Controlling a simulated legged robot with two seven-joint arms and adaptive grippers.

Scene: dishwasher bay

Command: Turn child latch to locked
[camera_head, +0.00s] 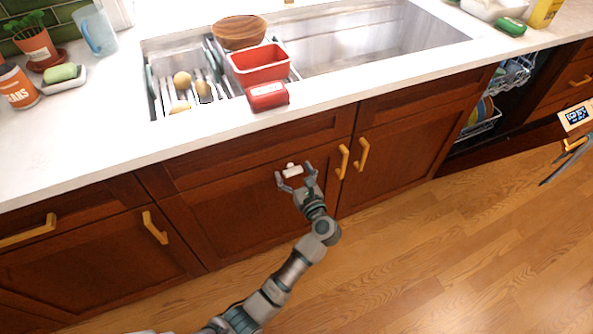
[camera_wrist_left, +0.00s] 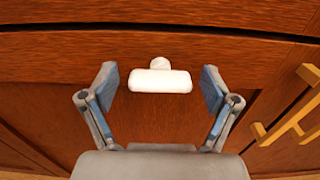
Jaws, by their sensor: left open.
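The white child latch (camera_head: 292,171) is on the upper part of the wooden cabinet door below the sink. In the left wrist view the latch (camera_wrist_left: 160,80) shows as a wide horizontal bar with a round knob above it. My left gripper (camera_head: 295,180) is open, with one finger on each side of the latch. In the left wrist view the fingers of the gripper (camera_wrist_left: 161,84) stand apart from the bar, with a gap on both sides. My right gripper does not show.
Yellow handles (camera_head: 342,161) are on the cabinet doors just right of the latch. The white counter edge (camera_head: 200,146) runs above. A red sponge (camera_head: 268,96) lies at the sink's front edge. An open dishwasher (camera_head: 485,115) is at the right.

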